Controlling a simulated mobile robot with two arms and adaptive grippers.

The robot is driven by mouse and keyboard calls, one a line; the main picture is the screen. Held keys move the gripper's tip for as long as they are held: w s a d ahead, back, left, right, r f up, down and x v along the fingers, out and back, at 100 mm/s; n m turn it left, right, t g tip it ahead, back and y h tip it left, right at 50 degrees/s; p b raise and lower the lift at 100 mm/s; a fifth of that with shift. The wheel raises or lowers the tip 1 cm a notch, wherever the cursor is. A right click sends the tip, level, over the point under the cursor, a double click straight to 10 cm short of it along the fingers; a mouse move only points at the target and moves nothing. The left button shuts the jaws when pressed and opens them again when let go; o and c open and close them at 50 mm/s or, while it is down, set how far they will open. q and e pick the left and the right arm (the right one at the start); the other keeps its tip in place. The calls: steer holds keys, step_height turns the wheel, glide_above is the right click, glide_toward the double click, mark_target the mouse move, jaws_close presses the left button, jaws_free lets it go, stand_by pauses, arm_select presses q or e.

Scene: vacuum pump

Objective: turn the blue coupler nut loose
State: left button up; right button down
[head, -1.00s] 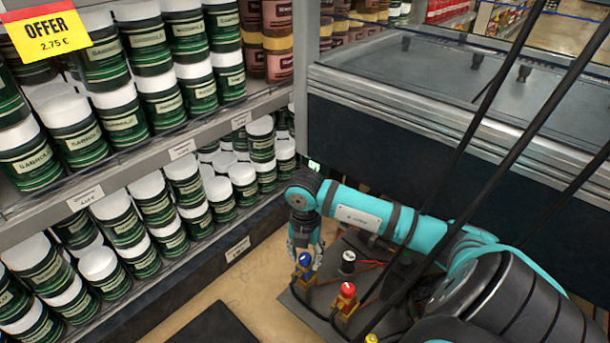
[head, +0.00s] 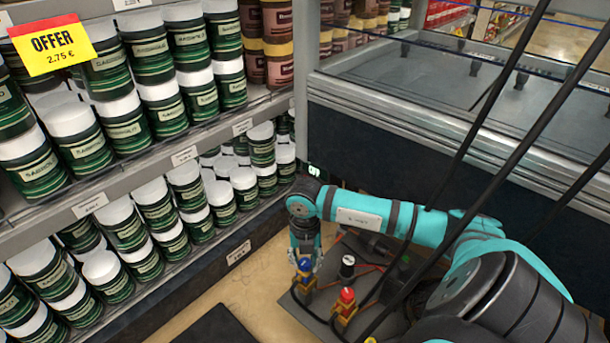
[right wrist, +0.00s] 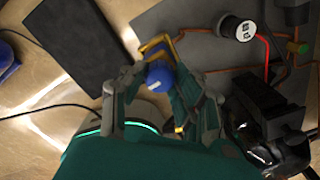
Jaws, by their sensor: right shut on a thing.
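My right gripper (head: 305,262) comes down over the nut from above. In the right wrist view the blue nut (right wrist: 160,77) lies between the two fingers of the gripper (right wrist: 160,90), which are shut on it. The yellow fitting (right wrist: 155,48) shows just beyond it. My left gripper is not in either view.
A red-capped fitting (head: 347,296) and a black-and-white cylinder (head: 347,266) stand on the board. Black hoses cross the right side. Shelves of green jars (head: 135,255) stand at left. A dark flat slab (head: 215,326) lies on the floor.

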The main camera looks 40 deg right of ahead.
mark_target(305, 261)
steer(key=c, duration=1)
jaws_free()
steer(key=shift+r, duration=0.1)
step_height(305, 261, up, 12)
